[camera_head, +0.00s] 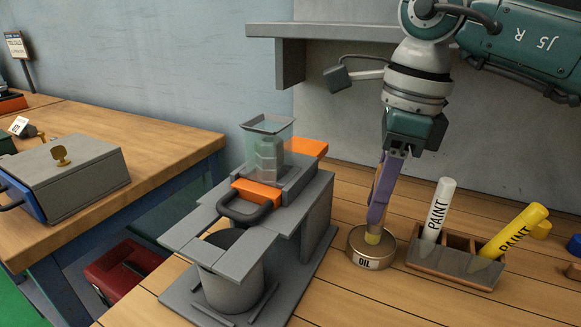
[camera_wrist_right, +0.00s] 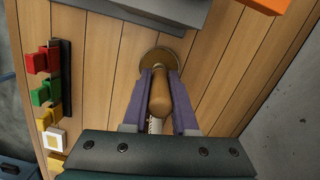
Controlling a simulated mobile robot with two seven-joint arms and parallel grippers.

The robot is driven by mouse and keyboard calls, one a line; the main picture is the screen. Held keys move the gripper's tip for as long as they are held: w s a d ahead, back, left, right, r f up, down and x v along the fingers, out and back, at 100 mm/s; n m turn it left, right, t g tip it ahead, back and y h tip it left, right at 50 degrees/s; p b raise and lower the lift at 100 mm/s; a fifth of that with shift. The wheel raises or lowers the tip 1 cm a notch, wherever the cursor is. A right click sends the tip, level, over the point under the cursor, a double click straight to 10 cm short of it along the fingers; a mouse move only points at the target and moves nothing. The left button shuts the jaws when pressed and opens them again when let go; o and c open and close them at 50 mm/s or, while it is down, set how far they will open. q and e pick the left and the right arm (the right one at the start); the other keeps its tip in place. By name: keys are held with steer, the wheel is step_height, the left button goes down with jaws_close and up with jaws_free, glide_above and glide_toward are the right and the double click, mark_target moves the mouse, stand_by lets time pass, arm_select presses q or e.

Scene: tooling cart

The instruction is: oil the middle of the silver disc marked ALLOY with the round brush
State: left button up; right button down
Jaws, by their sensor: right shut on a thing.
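My right gripper (camera_head: 381,192) has its purple fingers shut on the round brush, pointing down over the tin marked OIL (camera_head: 365,263). In the right wrist view the brush's brown wooden handle (camera_wrist_right: 160,92) sits between the fingers (camera_wrist_right: 160,88). The brush's yellowish tip (camera_head: 373,238) is at the tin's open top; how deep it sits I cannot tell. The round tin also shows beyond the handle in the wrist view (camera_wrist_right: 178,57). I see no silver disc marked ALLOY in either view. My left gripper is not in view.
A grey machine (camera_head: 318,215) with a clear hopper (camera_head: 285,145) stands left of the tin. A holder (camera_head: 450,275) with white (camera_head: 439,208) and yellow (camera_head: 516,228) PAINT markers is close on the right. A grey wall rises behind. Coloured blocks (camera_wrist_right: 42,92) sit left in the wrist view.

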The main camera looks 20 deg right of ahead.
steer(key=shift+f, duration=0.1)
step_height(320, 180, up, 7)
steer(key=p, duration=0.5)
steer(key=shift+p, duration=0.3)
stand_by(0.4)
steer(key=shift+s, duration=0.1)
